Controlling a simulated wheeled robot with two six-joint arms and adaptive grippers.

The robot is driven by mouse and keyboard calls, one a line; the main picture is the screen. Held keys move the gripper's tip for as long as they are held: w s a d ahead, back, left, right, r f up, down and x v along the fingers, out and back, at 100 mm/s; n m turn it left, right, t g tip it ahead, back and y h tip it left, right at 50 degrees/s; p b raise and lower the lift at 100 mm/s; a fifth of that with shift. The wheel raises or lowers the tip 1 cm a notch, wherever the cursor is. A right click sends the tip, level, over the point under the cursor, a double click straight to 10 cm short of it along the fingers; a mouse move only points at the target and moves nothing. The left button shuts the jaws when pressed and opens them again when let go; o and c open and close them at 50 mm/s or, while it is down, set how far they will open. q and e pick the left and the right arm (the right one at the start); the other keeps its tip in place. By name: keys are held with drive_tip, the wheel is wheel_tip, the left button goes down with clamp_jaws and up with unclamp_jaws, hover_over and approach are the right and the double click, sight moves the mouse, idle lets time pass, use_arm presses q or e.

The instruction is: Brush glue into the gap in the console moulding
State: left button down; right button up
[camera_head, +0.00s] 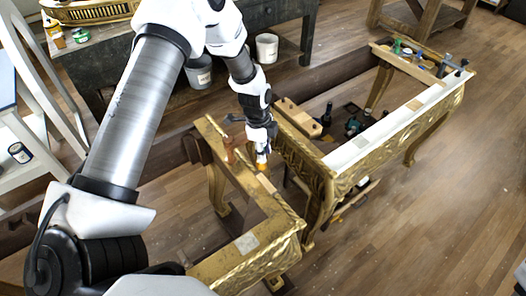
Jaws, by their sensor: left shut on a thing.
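The gilt console shows as carved gold framing, with a nearer section (268,258) at lower middle and a farther section (388,150) reaching to the upper right. My left gripper (262,148) points down over the nearer section's inner side, between the two sections. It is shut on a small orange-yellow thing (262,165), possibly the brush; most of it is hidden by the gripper. I cannot tell whether its tip touches the console. The moulding gap cannot be made out clearly. My right gripper is not in view.
A dark workbench (262,18) stands behind, with a grey bucket (199,72) and a white bucket (267,48) beneath. Small tools and clamps (420,58) lie on the farther section's far end. Dark bottles (353,122) stand low behind it. Wooden floor (440,215) is clear at right.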

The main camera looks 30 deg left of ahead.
use_arm(q)
drive_tip(key=shift+a+r+p, duration=0.1)
drive_tip(key=shift+r+p, duration=0.25)
drive_tip(key=shift+r, duration=0.7)
